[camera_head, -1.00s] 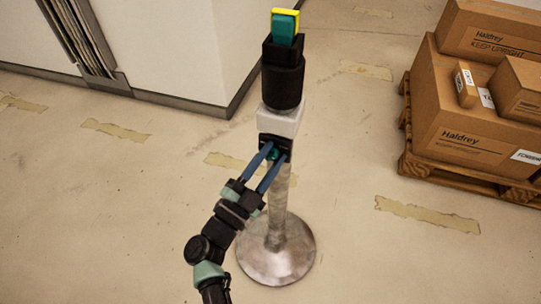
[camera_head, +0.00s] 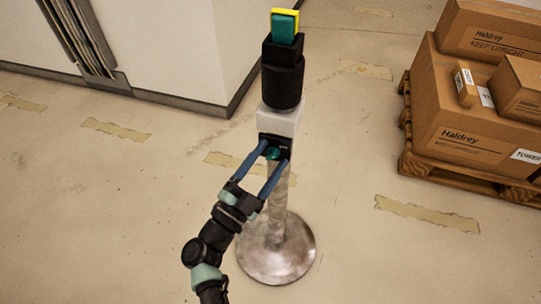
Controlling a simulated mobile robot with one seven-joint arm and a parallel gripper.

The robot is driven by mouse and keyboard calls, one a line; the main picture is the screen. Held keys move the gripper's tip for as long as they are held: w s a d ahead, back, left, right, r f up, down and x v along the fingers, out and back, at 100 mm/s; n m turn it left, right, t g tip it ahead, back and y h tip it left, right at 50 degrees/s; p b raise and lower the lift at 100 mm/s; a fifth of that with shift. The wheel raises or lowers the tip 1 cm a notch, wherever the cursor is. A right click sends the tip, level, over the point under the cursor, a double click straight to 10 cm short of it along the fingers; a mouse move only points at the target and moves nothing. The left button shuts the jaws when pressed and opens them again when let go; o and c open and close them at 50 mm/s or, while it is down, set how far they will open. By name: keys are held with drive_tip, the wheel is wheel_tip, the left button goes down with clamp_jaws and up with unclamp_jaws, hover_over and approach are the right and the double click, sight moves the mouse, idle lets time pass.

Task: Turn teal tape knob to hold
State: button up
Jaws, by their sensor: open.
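The teal knob (camera_head: 272,153) sits on a small black panel (camera_head: 286,143) low on the white box of the stand. White marks on the panel are too small to read. My gripper (camera_head: 275,153) comes up from the lower left with its two blue fingers spread. One fingertip is at the left of the knob and the other at its lower right. The knob shows between the tips, and I cannot tell whether either finger touches it. Its pointer direction cannot be made out.
The stand has a metal post on a round base (camera_head: 276,262). A black cylinder (camera_head: 283,82) with a teal and yellow top (camera_head: 285,26) rises above the white box (camera_head: 281,120). Cartons (camera_head: 467,139) sit on a wooden pallet (camera_head: 424,171) at right. Floor at left is clear.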

drive_tip(key=p+v, duration=0.1)
drive_tip(key=v, duration=1.1)
drive_tip(key=shift+s+f, duration=0.1)
